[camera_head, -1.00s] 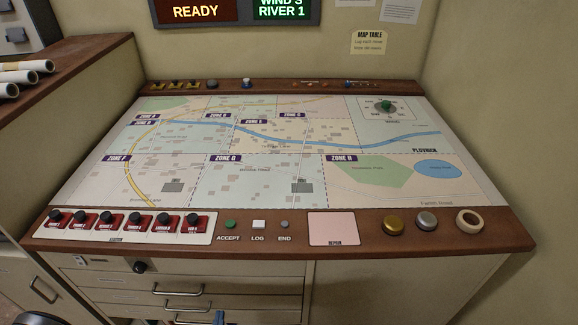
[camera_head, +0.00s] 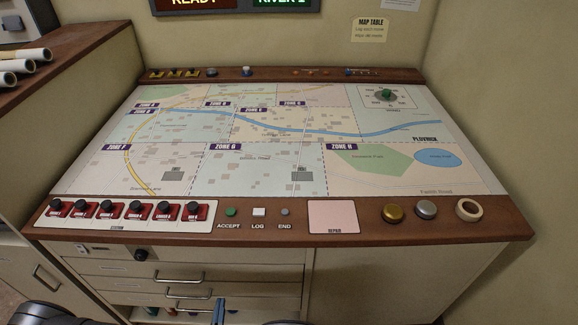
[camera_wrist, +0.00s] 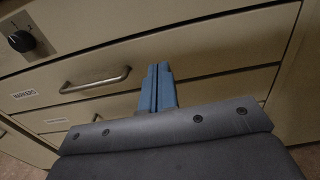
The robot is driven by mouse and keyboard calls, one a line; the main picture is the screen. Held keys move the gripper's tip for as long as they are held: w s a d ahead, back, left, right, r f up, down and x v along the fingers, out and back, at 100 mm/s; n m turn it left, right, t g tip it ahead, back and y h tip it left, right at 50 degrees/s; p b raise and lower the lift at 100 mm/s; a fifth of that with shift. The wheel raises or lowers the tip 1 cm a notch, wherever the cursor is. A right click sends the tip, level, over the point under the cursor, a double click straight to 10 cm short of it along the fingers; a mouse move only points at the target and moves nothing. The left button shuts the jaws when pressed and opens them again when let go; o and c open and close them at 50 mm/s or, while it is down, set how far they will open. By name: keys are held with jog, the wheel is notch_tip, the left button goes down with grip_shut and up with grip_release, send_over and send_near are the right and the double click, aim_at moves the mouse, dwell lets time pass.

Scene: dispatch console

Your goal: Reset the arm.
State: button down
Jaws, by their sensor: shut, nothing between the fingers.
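My gripper (camera_head: 218,312) shows at the bottom edge of the head view, low in front of the drawers and below the table top. In the wrist view its two blue fingers (camera_wrist: 158,88) are together with nothing between them. They point at the drawer fronts beside a metal handle (camera_wrist: 95,80). I cannot tell the exact gap to the drawers. Part of my arm (camera_head: 45,314) shows at the bottom left of the head view.
The map table (camera_head: 290,180) stands ahead, with a row of red-based black knobs (camera_head: 108,210), ACCEPT, LOG and END buttons (camera_head: 259,212), and a tape roll (camera_head: 468,209) on its front ledge. A lower drawer (camera_head: 165,311) appears open, with items inside. Paper rolls (camera_head: 24,66) lie at left.

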jog(key=shift+w, duration=5.15)
send_near(227, 266)
jog(key=shift+s+a, duration=0.1)
jog(key=shift+s, duration=1.25)
